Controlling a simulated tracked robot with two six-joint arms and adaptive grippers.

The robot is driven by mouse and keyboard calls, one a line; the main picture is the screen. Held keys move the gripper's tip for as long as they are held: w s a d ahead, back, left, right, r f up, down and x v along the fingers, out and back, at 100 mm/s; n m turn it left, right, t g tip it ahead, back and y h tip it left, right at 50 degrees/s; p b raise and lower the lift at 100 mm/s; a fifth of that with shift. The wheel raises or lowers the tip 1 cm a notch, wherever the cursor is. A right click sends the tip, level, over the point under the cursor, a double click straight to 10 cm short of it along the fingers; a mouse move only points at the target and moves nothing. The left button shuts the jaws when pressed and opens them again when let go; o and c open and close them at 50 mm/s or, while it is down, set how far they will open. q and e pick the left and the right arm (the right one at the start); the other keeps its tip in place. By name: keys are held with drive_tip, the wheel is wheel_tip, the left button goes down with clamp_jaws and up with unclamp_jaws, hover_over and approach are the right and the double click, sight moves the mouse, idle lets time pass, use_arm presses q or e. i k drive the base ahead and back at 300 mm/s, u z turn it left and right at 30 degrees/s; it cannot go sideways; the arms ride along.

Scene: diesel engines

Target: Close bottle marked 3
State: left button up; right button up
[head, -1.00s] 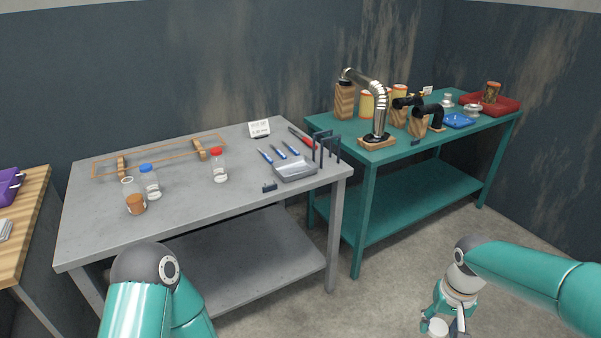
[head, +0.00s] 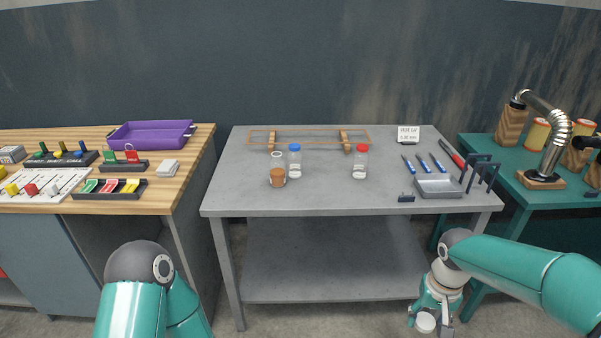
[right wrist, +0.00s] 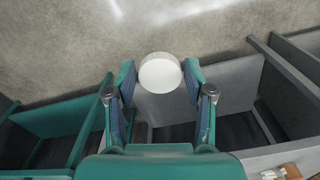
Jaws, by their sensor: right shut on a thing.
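Three clear bottles stand upright on the grey table in the head view. The left bottle (head: 277,160) has no cap on its mouth and shows brown at its lower part; I cannot tell whether that is inside or in front. The middle bottle (head: 295,163) has a blue cap, the right bottle (head: 360,163) a red cap. Their markings are too small to read. My right gripper (head: 435,326) is low in front of the table, away from the bottles, shut on a white round cap (right wrist: 160,73), seen between its fingers in the right wrist view. My left gripper is out of view.
The grey table (head: 235,190) holds a wooden rack (head: 308,137) behind the bottles, and a grey tray (head: 438,187), blue-handled tools (head: 422,163) and a sign (head: 409,134) at right. A wooden bench stands left, a green table right. The grey table's front middle is clear.

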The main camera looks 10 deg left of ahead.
sight(277, 164)
drive_tip(key=u, duration=0.1)
drive_tip(key=i, duration=1)
drive_tip(key=z, duration=0.15)
drive_tip(key=k, duration=0.9)
drive_tip(key=u, duration=0.15)
drive_tip(key=i, duration=0.9)
drive_tip(key=z, duration=0.05)
